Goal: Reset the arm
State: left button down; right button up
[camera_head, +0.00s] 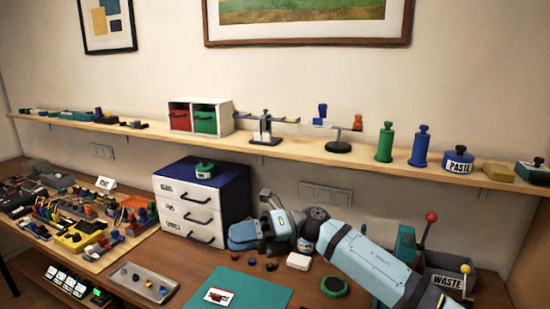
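My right arm comes in from the lower right, and its gripper (266,228) is over the workbench just right of the white drawer unit (188,214). The fingers are small and partly hidden by the wrist, so I cannot tell whether they are open or shut. A blue rounded shape (243,236) is beside the gripper; I cannot tell whether it is touched. My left gripper is not in view.
A green mat (262,290) and a grey metal tray (141,283) lie at the front. Crowded parts fill the bench's left. A waste bin (447,284) and a red-knobbed lever (431,218) stand at right. A wooden shelf (350,162) runs above with bottles and a paste pot (458,161).

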jog(key=s+d+f+m+t+h, duration=0.2)
jog(key=d+f+m+t, duration=0.2)
jog(key=f+m+t, duration=0.55)
jog(key=s+d+f+m+t+h+p, duration=0.15)
jog(key=d+f+m+t, duration=0.35)
jog(key=m, duration=0.7)
jog(key=s+d+f+m+t+h, duration=0.2)
jog(key=s+d+f+m+t, duration=0.15)
jog(key=f+m+t, duration=0.45)
jog(key=s+d+f+m+g+h, duration=0.2)
jog(key=s+d+f+m+h, duration=0.2)
jog(key=s, duration=0.6)
jog(key=s+d+f+m+g+h, duration=0.3)
jog(key=s+d+f+m+h, duration=0.1)
jog(key=s+d+f+m, duration=0.5)
notch_tip(320, 180, down, 3)
jog(key=shift+s+d+r+h, duration=0.1)
jog(key=shift+s+d+h, duration=0.25)
jog(key=shift+s+d, duration=0.25)
jog(key=shift+m+g, duration=0.25)
